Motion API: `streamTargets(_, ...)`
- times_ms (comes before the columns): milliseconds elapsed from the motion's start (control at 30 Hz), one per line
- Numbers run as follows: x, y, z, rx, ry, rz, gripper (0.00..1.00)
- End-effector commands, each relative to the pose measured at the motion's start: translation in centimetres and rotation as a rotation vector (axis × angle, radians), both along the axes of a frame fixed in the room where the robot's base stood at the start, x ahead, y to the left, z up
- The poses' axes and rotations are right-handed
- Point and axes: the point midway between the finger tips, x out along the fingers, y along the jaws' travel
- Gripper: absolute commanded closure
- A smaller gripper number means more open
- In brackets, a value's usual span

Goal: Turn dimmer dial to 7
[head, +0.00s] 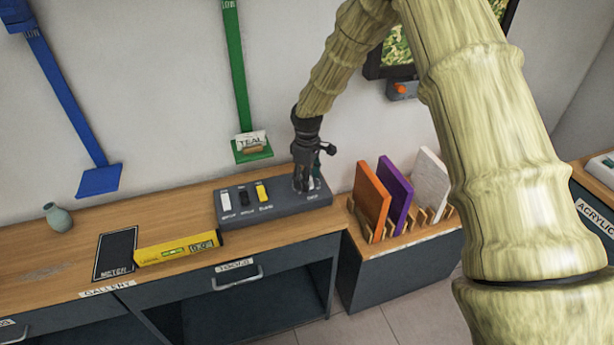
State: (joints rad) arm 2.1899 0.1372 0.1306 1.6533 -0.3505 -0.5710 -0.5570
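A dark grey control panel (265,214) stands on the wooden counter, with a white, a black and a yellow switch along its left and middle part. My gripper (303,185) is black and points down at the panel's right end. A small pale part, likely the dimmer dial (312,184), shows at the fingers, mostly hidden behind them. I cannot read any number or pointer on it. The fingers are at or very close to the dial; I cannot tell whether they touch it or how far they are apart.
A yellow meter (178,250) lies on the counter (40,268), left of the panel, beside a black mat (115,252). A small teal vase (58,217) stands farther left. Orange, purple and white boards stand in a wooden rack (415,226) to the right. A green shelf (252,154) hangs behind.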

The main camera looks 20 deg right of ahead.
Motion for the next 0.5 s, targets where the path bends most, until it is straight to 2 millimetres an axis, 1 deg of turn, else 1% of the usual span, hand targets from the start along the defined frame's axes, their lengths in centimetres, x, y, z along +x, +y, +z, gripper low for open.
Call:
streamTargets(267,0.03,0.00,-0.10,0.000,-0.001,0.000,0.45)
streamTargets(300,0.04,-0.01,-0.10,0.000,-0.001,0.000,0.49)
streamTargets(367,0.04,-0.01,-0.09,0.000,-0.001,0.000,0.60)
streamTargets(500,0.03,-0.01,-0.08,0.000,-0.001,0.000,0.86)
